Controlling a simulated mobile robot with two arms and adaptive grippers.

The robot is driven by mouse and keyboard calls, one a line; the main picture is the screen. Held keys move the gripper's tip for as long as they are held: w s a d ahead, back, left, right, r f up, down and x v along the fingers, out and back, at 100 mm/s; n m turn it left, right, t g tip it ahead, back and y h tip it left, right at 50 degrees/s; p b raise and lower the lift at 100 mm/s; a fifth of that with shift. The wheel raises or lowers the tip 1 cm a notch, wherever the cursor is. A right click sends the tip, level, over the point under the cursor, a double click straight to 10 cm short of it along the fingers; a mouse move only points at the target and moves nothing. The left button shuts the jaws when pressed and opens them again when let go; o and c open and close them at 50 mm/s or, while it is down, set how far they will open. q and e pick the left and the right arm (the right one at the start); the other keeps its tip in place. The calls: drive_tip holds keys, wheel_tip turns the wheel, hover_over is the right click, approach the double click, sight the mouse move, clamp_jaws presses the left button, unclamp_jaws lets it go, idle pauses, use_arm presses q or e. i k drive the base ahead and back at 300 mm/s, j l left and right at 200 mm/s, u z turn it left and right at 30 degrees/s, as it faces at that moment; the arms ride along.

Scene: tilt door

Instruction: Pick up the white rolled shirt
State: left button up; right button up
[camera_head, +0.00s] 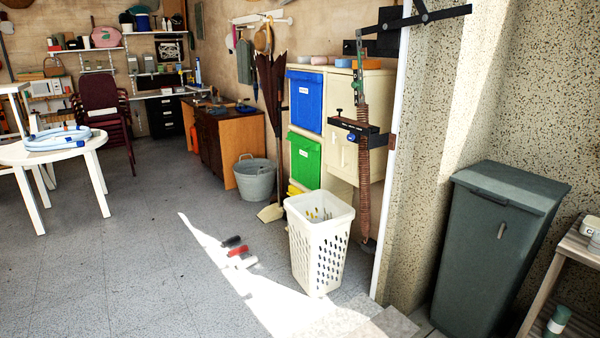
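The white rolled shirt (247,262) appears to be the small pale roll on the grey floor, in the bright sunlit patch left of the laundry basket. It is small and hard to separate from the sunlit floor. A red roll (238,251) lies just behind it, and a dark roll (231,242) lies behind the red one. Neither of my grippers is in view.
A white perforated laundry basket (319,250) stands right of the rolls. A grey bucket (255,178) and a dustpan (270,213) are behind. A tall dark bin (490,250) stands at right, a round white table (50,150) at left. The floor at front left is clear.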

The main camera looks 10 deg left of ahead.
sight(250, 261)
drive_tip(key=i+j+u, duration=0.35)
drive_tip(key=i, duration=0.2)
drive_tip(key=i+j+u, duration=0.3)
drive_tip(key=i, duration=0.25)
drive_tip(key=i+l+u, duration=0.1)
drive_tip(key=i+u, duration=0.25)
drive_tip(key=i, duration=0.25)
